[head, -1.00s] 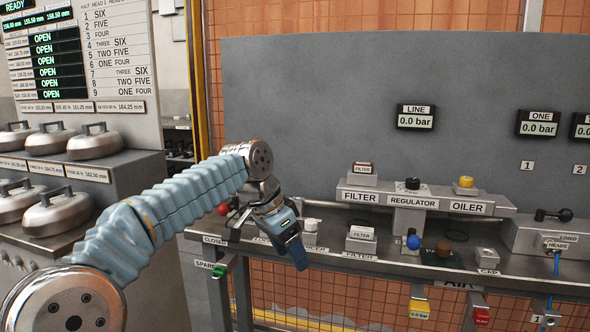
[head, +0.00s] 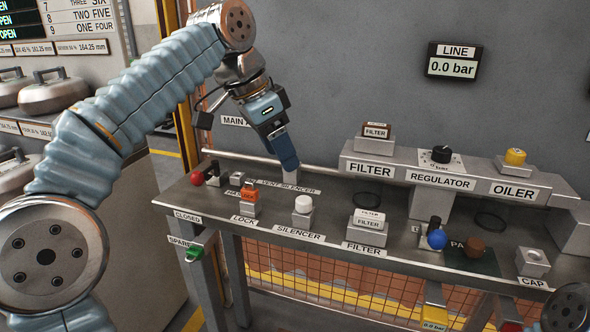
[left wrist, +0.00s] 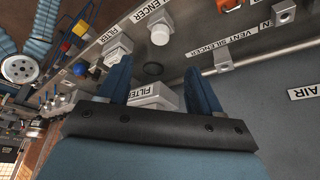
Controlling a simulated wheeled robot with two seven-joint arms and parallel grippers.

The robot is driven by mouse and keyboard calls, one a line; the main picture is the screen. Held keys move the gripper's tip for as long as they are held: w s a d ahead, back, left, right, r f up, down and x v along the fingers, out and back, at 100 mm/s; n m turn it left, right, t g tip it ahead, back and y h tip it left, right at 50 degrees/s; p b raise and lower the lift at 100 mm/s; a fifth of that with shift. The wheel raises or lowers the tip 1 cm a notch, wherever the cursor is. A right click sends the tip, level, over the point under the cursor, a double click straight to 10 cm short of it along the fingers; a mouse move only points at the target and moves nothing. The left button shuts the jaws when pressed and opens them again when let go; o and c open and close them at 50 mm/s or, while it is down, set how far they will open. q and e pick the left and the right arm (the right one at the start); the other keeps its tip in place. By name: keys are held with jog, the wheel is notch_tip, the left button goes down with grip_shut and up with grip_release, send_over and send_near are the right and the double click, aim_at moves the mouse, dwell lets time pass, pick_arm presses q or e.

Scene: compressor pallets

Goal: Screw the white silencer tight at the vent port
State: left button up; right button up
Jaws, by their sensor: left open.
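The white silencer (head: 303,202) sits upright on a small grey holder (head: 302,219) behind the SILENCER label at the bench front. It also shows in the left wrist view (left wrist: 160,34). The VENT SILENCER label (head: 290,187) lies farther back; a grey fitting (head: 291,175), apparently the vent port, stands by it, partly covered by my fingers. In the left wrist view a grey fitting (left wrist: 222,60) shows beside that label. My left gripper (head: 289,165) is open and empty, pointing down behind the silencer, apart from it. Its two fingers (left wrist: 159,80) are spread in the left wrist view. My right gripper is out of view.
The bench (head: 340,205) also carries an orange lock piece (head: 250,190), a red knob (head: 197,178), a spare filter (head: 369,222) and a blue knob (head: 437,239). The raised filter-regulator-oiler rail (head: 400,170) stands right of my left gripper. A grey panel (head: 360,80) closes the back.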

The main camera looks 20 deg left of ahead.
aim_at(306, 198)
pick_arm(q)
jog(key=b+x, duration=0.1)
jog(key=x, duration=1.1)
jog(key=shift+a+f+b, duration=0.1)
jog(key=shift+b, duration=0.2)
jog(key=shift+s, duration=0.1)
jog(key=shift+c, duration=0.2)
jog(key=c, duration=1.1)
jog(key=shift+o, duration=0.2)
jog(key=n+y, duration=0.1)
jog(key=n, duration=0.2)
jog(key=shift+n+t, duration=0.3)
jog(key=shift+n, duration=0.1)
jog(key=shift+r+p, duration=0.85)
jog(key=shift+r, duration=0.7)
jog(key=shift+r, duration=0.7)
